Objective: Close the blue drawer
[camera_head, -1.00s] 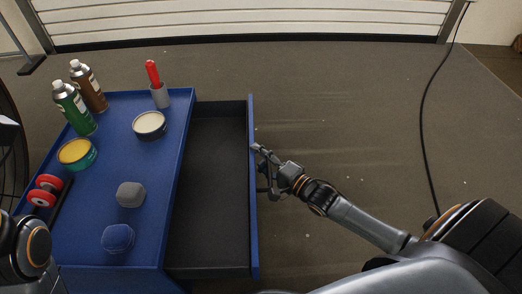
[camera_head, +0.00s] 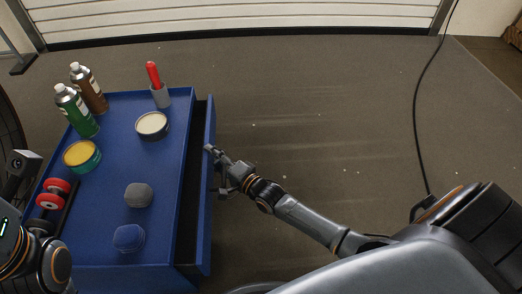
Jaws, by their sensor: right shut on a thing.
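The blue drawer (camera_head: 208,200) juts a short way out of the right side of the blue cabinet (camera_head: 160,180). A narrow strip of its dark inside shows between the cabinet top and the drawer front. My right gripper (camera_head: 212,152) is at the outer face of the drawer front, its fingers at the front's upper edge. It is shut on the drawer; the exact contact is partly hidden by the fingers. My left arm (camera_head: 30,250) is at the lower left, and its gripper's fingers cannot be made out.
On the cabinet top stand a green spray can (camera_head: 75,110), a brown spray can (camera_head: 88,88), a yellow tin (camera_head: 82,156), a cream tin (camera_head: 152,125), a grey cup (camera_head: 160,96) with a red-handled tool, and two sanding blocks (camera_head: 138,195). The floor to the right is clear; a black cable (camera_head: 416,110) lies farther right.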

